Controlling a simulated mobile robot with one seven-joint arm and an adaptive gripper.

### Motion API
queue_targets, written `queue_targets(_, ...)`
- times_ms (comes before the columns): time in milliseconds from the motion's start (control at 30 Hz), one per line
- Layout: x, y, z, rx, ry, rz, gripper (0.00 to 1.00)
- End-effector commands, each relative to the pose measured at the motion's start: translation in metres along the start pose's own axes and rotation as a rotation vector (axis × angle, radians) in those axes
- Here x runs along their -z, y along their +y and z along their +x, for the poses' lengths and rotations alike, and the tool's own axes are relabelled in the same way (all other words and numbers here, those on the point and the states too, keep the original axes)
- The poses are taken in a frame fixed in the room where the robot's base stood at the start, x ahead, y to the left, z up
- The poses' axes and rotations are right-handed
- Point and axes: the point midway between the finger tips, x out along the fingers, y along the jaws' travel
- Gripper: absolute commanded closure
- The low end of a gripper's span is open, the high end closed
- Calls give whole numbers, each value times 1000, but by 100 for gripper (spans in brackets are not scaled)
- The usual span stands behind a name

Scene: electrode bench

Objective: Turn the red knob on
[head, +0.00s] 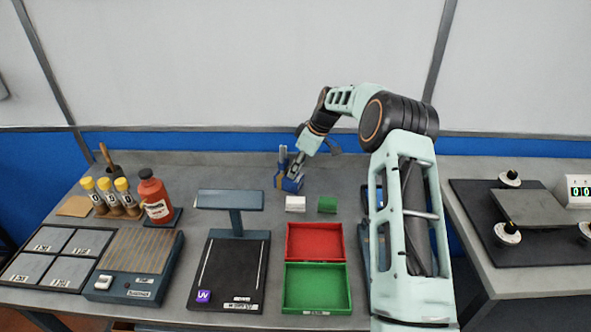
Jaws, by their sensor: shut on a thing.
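No red knob can be made out in the head view. My gripper (294,175) points down at the back middle of the bench, below the bent arm. It is shut on a small blue object (287,184) at the bench surface, though the fingers are small and partly hide it. A slim blue-grey upright piece (283,157) shows just left of the gripper. I cannot tell whether it belongs to the blue object.
A white block (295,204) and a green block (327,205) lie in front of the gripper, behind a red tray (315,227) and green tray (317,308). A lamp stand (231,197), red bottle (154,194) and yellow-capped vials (105,184) stand left. A plate device (545,207) is right.

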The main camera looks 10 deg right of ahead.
Motion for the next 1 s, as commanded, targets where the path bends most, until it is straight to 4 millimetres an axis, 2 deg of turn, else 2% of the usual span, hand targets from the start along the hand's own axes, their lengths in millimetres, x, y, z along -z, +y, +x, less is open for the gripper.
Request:
queue_targets(233, 0, 0, -1, -1, 0, -1, 100)
queue_targets(267, 0, 0, -1, -1, 0, -1, 82)
queue_targets(400, 0, 0, 0, -1, 0, 0, 66)
queue_targets(433, 0, 0, 0, -1, 0, 0, 65)
queue_targets(767, 0, 1, -5, -2, 0, 0, 65)
queue_targets(867, 0, 2, -18, -5, 1, 1, 65)
queue_targets(1000, 0, 2, -46, -5, 1, 0, 65)
